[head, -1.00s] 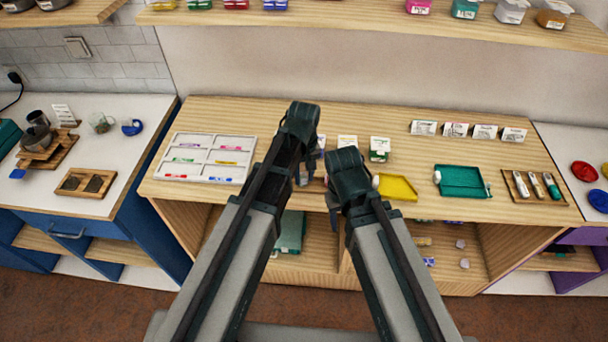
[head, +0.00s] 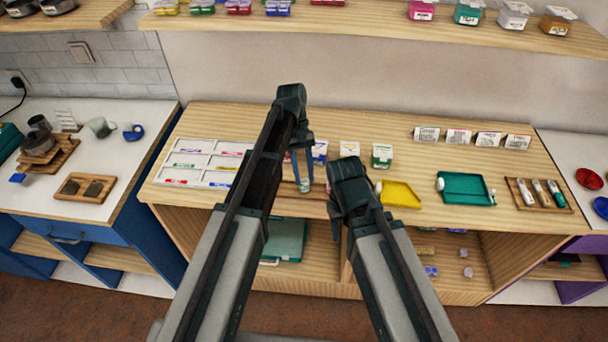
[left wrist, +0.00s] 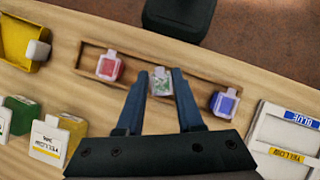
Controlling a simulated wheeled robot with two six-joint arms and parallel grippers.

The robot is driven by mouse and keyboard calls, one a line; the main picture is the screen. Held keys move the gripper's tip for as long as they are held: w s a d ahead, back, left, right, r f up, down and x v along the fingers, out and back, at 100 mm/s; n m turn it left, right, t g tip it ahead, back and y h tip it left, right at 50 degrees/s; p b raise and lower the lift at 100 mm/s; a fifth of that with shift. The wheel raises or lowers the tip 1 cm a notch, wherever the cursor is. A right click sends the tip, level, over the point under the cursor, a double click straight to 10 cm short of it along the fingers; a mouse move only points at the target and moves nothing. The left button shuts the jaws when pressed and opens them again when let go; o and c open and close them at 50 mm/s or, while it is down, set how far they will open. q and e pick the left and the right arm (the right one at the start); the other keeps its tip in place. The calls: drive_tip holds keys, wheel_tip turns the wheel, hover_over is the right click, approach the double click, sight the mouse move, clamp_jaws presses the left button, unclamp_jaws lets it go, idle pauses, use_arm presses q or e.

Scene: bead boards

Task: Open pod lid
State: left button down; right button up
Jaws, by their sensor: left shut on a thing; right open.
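In the left wrist view, a small clear pod with green bits inside (left wrist: 161,84) sits in a shallow wooden tray (left wrist: 135,72), between a red pod (left wrist: 110,67) and a blue pod (left wrist: 224,104). My left gripper (left wrist: 160,76) is shut on the green pod, one finger on each side. In the head view my left gripper (head: 303,175) points down at the counter's front, with the green pod (head: 304,187) at its fingertips. Whether its lid is open is too small to tell. My right gripper (head: 336,232) is open and empty, low at the counter's front edge.
A white sorting board (head: 197,163) lies left on the wooden counter (head: 400,160). Labelled boxes, including a green one (head: 382,156), stand behind my grippers. A yellow scoop tray (head: 400,195), a teal tray (head: 464,187) and a marker tray (head: 541,196) lie right.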

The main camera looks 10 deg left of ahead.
use_arm(q)
drive_tip(key=c, duration=0.5)
unclamp_jaws()
drive_tip(key=shift+r, duration=0.1)
drive_tip(key=p+v, duration=1.2)
drive_tip(key=v, duration=0.1)
drive_tip(key=shift+w+a+r, duration=0.1)
drive_tip(key=shift+r, duration=0.2)
